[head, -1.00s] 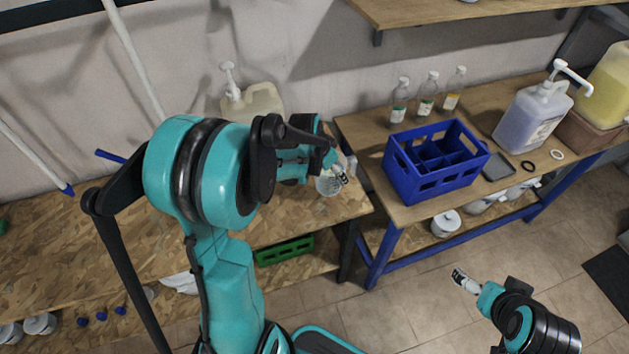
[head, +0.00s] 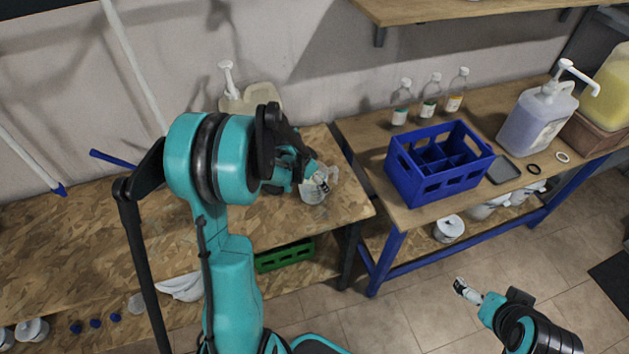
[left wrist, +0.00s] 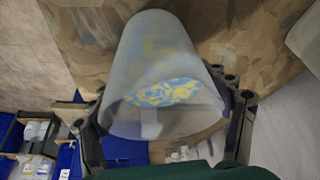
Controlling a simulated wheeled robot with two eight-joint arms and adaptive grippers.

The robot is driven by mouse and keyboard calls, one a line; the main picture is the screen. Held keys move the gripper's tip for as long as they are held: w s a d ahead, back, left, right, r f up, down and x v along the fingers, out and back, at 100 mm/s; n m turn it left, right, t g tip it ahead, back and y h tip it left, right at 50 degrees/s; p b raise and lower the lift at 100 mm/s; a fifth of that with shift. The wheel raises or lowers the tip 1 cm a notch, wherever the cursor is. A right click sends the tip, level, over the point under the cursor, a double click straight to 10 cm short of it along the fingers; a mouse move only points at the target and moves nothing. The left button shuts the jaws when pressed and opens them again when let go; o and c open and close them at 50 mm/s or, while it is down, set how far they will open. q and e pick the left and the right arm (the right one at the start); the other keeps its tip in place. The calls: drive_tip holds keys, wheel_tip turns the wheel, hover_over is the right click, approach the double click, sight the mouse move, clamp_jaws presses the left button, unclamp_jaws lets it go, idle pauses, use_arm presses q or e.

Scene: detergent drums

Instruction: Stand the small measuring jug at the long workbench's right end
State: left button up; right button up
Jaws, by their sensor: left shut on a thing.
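The small measuring jug is clear and translucent. It shows in the head view (head: 312,193) over the right end of the long chipboard workbench (head: 345,208), and large in the left wrist view (left wrist: 160,60). My left gripper (head: 318,182) is shut on the jug, with dark fingers on both sides of it in the left wrist view. I cannot tell whether the jug's base touches the bench top. My left arm hides part of the bench. My right gripper (head: 464,288) is over the floor, away from both benches; its jaws are too small to judge.
A beige pump drum (head: 262,97) stands at the back of the long workbench. Across a narrow gap, the second bench (head: 395,208) holds a blue divided crate (head: 437,180), several bottles and a lavender pump drum (head: 535,120). A green crate (head: 285,256) sits below.

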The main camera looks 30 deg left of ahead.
use_arm(q)
drive_tip(key=shift+f, duration=0.1)
drive_tip(key=o, duration=1.6)
